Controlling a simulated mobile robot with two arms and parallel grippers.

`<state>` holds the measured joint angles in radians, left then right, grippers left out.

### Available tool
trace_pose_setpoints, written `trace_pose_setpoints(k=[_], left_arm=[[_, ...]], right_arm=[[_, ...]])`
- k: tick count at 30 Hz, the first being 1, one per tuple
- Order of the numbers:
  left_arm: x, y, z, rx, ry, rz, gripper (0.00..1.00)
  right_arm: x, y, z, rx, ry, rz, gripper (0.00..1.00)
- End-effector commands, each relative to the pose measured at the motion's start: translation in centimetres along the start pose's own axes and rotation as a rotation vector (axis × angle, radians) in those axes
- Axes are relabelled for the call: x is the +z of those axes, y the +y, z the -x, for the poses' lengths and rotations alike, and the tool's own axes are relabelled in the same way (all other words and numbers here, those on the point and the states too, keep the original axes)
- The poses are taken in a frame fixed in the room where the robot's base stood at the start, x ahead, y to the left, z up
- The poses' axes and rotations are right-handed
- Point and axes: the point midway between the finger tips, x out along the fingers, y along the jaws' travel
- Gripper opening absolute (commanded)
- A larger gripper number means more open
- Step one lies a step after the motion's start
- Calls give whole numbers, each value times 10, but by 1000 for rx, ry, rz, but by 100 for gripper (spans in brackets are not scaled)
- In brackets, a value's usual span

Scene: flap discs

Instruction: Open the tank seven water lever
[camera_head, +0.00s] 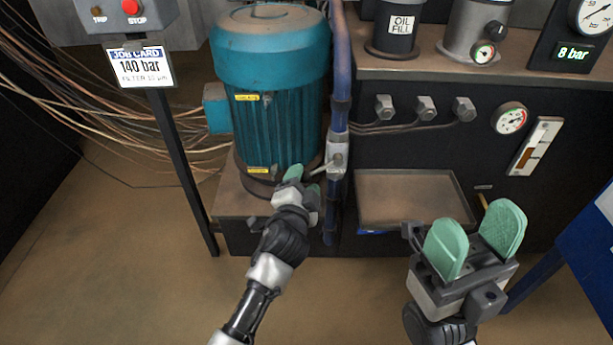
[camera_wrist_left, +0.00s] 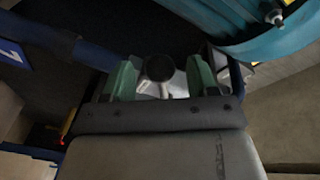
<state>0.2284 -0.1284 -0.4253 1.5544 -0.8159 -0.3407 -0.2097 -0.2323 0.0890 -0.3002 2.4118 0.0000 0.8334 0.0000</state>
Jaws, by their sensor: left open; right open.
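A metal valve (camera_head: 337,154) sits on the vertical blue pipe beside the teal motor. Its thin lever (camera_head: 316,171) points left toward my left gripper (camera_head: 303,184), which is low in front of the motor base. In the left wrist view, a dark round knob (camera_wrist_left: 159,67) with bright metal below it lies between the green fingers of my left gripper (camera_wrist_left: 161,80). The fingers are apart, and I cannot tell whether they touch it. A blue surface (camera_wrist_left: 12,53) there carries a white mark like a 7. My right gripper (camera_head: 475,232) is open and empty at the lower right.
The teal motor (camera_head: 272,90) stands directly behind my left gripper. A shallow metal tray (camera_head: 410,222) lies to its right. Gauges, knobs and an oil fill pot (camera_head: 395,27) are on the dark bench.

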Motion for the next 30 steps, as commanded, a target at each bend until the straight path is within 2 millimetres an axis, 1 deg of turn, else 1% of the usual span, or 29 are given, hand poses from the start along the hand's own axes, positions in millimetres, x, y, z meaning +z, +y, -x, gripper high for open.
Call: trace_pose_setpoints(k=[1,3,7,12,18,20,24,30], left_arm=[[1,2,-9,-2,1,-1,59],[1,2,-19,-1,0,0,59],[1,1,-32,0,0,1,59],[0,0,-37,0,-1,1,59],[0,0,-37,0,-1,1,59],[0,0,-37,0,-1,1,51],[0,0,-37,1,-1,1,30],[0,0,-37,1,-1,1,0]], right_arm=[[1,0,1,-4,13,1,58],[2,0,0,-8,22,3,58],[4,0,-4,-14,36,5,58],[4,0,-6,-17,42,6,58],[4,0,-7,-18,41,6,58],[4,0,-7,-18,41,6,58],[5,0,-7,-18,41,6,58],[4,0,-7,-17,41,5,58]])
